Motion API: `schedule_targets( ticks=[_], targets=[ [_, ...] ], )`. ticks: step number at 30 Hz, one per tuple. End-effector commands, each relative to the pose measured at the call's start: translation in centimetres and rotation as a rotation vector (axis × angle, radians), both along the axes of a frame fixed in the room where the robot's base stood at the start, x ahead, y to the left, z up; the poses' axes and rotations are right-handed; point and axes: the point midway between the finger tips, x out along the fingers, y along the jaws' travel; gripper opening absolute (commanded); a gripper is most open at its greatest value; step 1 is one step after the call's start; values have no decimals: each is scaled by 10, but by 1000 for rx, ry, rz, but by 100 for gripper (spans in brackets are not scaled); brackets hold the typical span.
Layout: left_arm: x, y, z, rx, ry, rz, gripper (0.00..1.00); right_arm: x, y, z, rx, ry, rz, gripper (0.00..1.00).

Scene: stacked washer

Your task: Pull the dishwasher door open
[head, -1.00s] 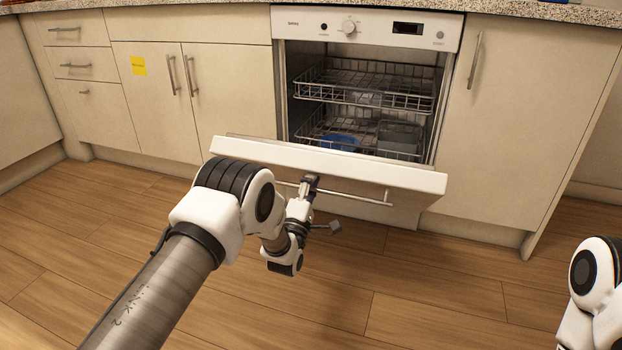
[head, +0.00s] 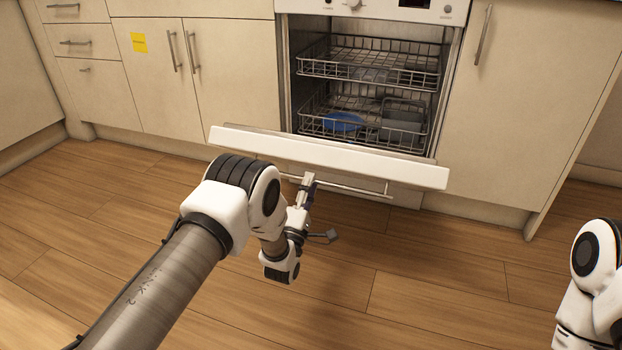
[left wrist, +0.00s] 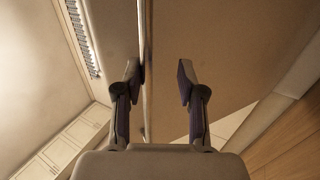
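The white dishwasher door (head: 330,158) is partly open, tilted outward and down in front of the machine. Its bar handle (head: 355,188) runs along the door's outer face, below the top edge. My left gripper (head: 308,181) is at the left part of this handle. In the left wrist view, the fingers of my left gripper (left wrist: 158,78) stand apart, with the thin handle bar (left wrist: 146,110) passing between them, close to the left finger. The door's outer face (left wrist: 225,55) lies beyond them. My right gripper is out of view; only part of my right arm shows at the right edge.
Inside the dishwasher are an upper wire rack (head: 368,66) and a lower rack (head: 360,130) with a blue dish (head: 344,121). Closed cabinets flank the machine, one with a yellow note (head: 139,42). The wooden floor (head: 440,270) in front is clear.

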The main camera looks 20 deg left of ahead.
Motion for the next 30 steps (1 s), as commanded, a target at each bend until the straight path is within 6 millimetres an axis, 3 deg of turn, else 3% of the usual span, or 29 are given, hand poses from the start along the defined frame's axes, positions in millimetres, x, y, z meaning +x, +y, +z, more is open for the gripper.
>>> schedule_targets(
  ticks=[4, 18, 21, 24, 27, 29, 30],
  targets=[
    [-5, 0, -10, 0, 3, 0, 36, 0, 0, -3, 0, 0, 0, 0],
    [-5, 0, -9, 0, 3, 0, 36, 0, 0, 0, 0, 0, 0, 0],
    [-5, 1, -5, 0, 2, 1, 2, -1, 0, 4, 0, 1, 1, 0],
    [-8, 5, 10, 0, 20, 8, 0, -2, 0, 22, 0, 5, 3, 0],
    [-29, 18, 10, 30, 174, 39, 0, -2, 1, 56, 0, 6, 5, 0],
    [-58, 26, -17, 108, 377, 70, 0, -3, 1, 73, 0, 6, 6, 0],
    [-85, 31, -41, 195, 543, 87, 0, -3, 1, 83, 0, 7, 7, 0]
  ],
)
